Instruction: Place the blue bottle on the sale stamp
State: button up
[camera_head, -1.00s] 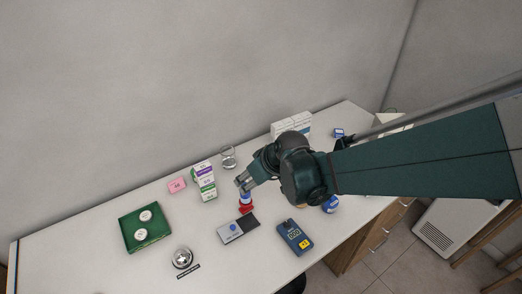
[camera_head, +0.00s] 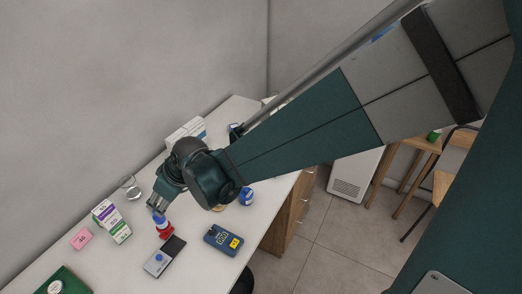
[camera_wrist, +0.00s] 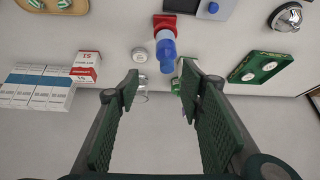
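The blue bottle (camera_head: 159,219) is upright at the tips of my gripper (camera_head: 158,207) in the head view. In the wrist view the blue bottle (camera_wrist: 166,48) appears to stand on a red square-based object, apparently the sale stamp (camera_wrist: 164,21). The red stamp (camera_head: 165,232) shows just below the bottle in the head view. In the wrist view my gripper (camera_wrist: 160,82) is open, its two fingers wide apart with nothing between them. The bottle lies beyond the fingertips, and no finger visibly touches it.
A grey pad with a blue disc (camera_head: 158,262) lies close in front of the stamp, and a card terminal (camera_head: 223,239) to its right. Medicine boxes (camera_head: 112,221), a glass (camera_head: 131,190) and a pink note (camera_head: 81,238) stand left. A green tray (camera_wrist: 260,66) shows in the wrist view.

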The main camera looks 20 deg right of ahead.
jog(key=s+d+r+m+t+h, duration=0.1)
jog(key=s+d+r+m, duration=0.2)
jog(key=d, duration=0.9)
jog(key=s+d+r+m+t+h, duration=0.1)
jog(key=s+d+r, duration=0.4)
jog(key=d, duration=0.7)
jog(key=s+d+r+m+t+h, duration=0.1)
jog(key=s+d+r+m+h, duration=0.2)
jog(key=d, duration=0.9)
jog(key=shift+s+d+r+m, duration=0.25)
jog(key=shift+s+r+m, duration=0.6)
jog(key=shift+s+m, duration=1.05)
jog(key=shift+s+n, duration=0.3)
notch_tip(320, 180, down, 5)
jog(key=b, duration=0.4)
jog(key=shift+r+b, duration=0.15)
jog(key=shift+b, duration=0.2)
